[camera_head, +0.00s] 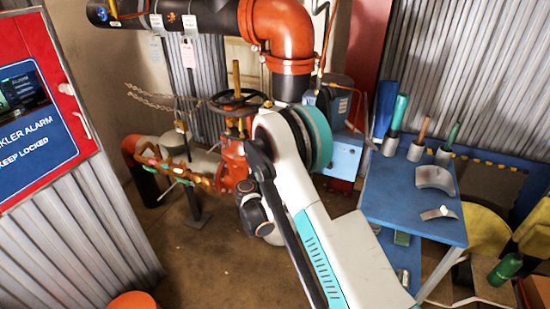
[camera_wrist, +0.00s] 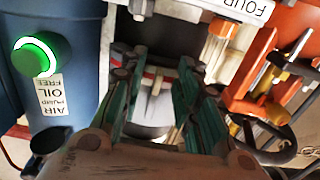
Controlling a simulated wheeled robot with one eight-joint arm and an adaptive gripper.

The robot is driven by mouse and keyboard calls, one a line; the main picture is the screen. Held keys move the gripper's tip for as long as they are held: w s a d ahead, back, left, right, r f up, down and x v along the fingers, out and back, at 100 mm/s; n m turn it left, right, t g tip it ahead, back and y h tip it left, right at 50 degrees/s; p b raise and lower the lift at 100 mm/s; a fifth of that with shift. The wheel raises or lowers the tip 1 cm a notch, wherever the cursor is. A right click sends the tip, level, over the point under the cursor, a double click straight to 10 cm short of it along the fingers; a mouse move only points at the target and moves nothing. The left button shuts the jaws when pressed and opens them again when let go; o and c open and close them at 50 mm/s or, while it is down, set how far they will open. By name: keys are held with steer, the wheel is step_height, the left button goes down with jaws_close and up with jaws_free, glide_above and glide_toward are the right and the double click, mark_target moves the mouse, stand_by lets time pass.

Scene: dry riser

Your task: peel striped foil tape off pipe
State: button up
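In the wrist view my gripper (camera_wrist: 157,72) is open, its green-padded fingers apart on either side of a grey and dark pipe section (camera_wrist: 150,116). Between the fingers this pipe carries a narrow band with red and pale silvery parts (camera_wrist: 157,80), possibly the striped foil tape; a loose edge cannot be made out. I cannot tell whether the fingers touch the pipe. In the head view a black pipe (camera_head: 200,15) runs into an orange elbow (camera_head: 278,28) that turns down behind my arm. My gripper and the taped stretch are hidden there.
Red valve pipework (camera_head: 232,165) stands left of my arm. A blue air pump (camera_wrist: 52,80) with a lit green button is close to the fingers' left. A blue table (camera_head: 410,215) with handled tools and curved metal pieces stands right. A red alarm cabinet (camera_head: 35,110) stands left.

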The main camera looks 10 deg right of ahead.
jaws_close()
steer(key=shift+s+a, duration=0.1)
steer(key=shift+s, duration=0.05)
stand_by(0.4)
steer(key=v, duration=0.8)
steer(key=shift+s, duration=0.25)
stand_by(0.6)
steer(key=shift+a, duration=0.2)
